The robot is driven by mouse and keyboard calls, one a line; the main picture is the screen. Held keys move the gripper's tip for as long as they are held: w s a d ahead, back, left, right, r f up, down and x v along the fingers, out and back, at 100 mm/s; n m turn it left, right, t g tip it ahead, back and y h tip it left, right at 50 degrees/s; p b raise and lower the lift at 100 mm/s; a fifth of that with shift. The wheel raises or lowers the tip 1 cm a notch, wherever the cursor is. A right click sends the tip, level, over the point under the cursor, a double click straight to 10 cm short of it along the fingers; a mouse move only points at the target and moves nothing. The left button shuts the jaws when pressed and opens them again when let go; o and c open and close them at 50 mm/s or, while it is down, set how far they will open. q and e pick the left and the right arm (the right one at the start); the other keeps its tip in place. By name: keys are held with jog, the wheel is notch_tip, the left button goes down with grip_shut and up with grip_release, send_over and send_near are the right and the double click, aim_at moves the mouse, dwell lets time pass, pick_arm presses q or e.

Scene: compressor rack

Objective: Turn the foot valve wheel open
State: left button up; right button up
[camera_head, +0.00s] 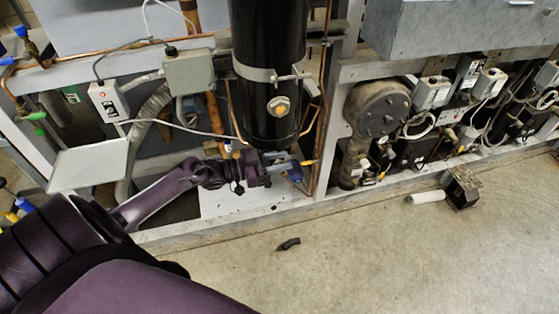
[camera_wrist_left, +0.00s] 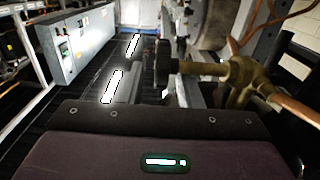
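In the left wrist view a brass valve (camera_wrist_left: 238,80) sits on a copper pipe at the right. Its stem runs left to a small dark wheel (camera_wrist_left: 162,66), seen nearly edge-on. In the head view my left gripper (camera_head: 272,168) is at the foot of the black upright cylinder (camera_head: 268,45), where my arm and the dark fittings crowd together. The wheel cannot be made out there. In the wrist view the wheel is just beyond my purple gripper housing. My left fingers are not clear, nor is any contact with the wheel. My right gripper is not seen.
Thin copper pipes (camera_head: 313,120) run beside the cylinder. A grey junction box (camera_head: 190,72) and a switch box (camera_head: 108,101) are left of it, with loose cables. A round compressor (camera_head: 378,108) stands to the right. The floor (camera_head: 350,265) in front is mostly clear, with a small dark piece (camera_head: 289,244).

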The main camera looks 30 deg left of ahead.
pick_arm(q)
jog(key=shift+c, duration=0.4)
grip_shut()
